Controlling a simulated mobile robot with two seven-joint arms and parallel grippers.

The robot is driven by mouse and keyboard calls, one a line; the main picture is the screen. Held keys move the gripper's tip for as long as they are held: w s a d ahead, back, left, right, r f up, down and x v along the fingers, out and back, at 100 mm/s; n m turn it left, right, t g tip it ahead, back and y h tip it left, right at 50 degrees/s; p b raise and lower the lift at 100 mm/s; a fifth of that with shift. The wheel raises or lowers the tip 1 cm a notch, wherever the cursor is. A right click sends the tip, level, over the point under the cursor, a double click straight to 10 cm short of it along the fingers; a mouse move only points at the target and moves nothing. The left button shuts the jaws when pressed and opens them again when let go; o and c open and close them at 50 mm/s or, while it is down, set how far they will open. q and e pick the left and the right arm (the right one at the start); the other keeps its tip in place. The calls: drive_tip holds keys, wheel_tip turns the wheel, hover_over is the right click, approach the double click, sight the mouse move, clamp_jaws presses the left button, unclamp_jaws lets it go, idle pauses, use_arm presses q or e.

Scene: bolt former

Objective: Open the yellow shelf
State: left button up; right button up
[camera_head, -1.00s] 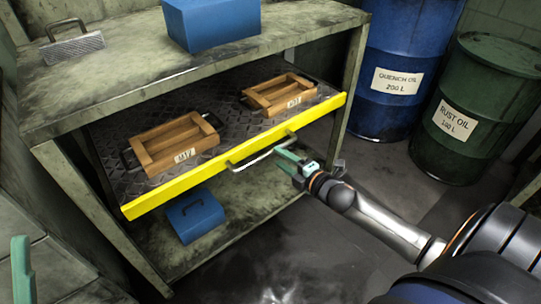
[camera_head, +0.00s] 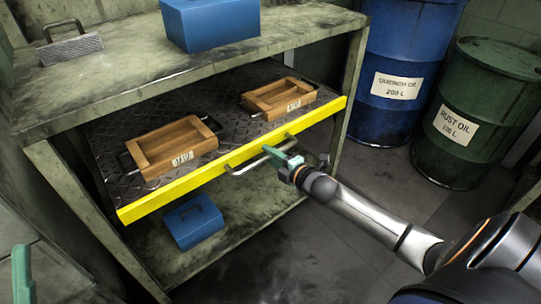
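The yellow shelf is a sliding shelf with a dark tread-plate surface and a yellow front edge (camera_head: 190,183), under the worktop of a grimy metal workbench. A metal bar handle (camera_head: 245,165) is on its front. My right gripper (camera_head: 275,154) has its teal fingers at the right part of the handle, overlapping the bar. Whether they are closed around it is hard to see. Two wooden trays, a nearer one (camera_head: 172,170) and a farther one (camera_head: 250,106), sit on the shelf. A teal finger of my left gripper (camera_head: 22,272) shows at the lower left edge, away from the shelf.
A blue box (camera_head: 208,22) and a metal block with a handle (camera_head: 70,48) stand on the worktop (camera_head: 100,85). A small blue case (camera_head: 193,222) sits on the lower level. A blue drum (camera_head: 385,110) and a green drum (camera_head: 445,150) stand at right. Floor in front is clear.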

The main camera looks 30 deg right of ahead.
clamp_jaws()
idle(1.1)
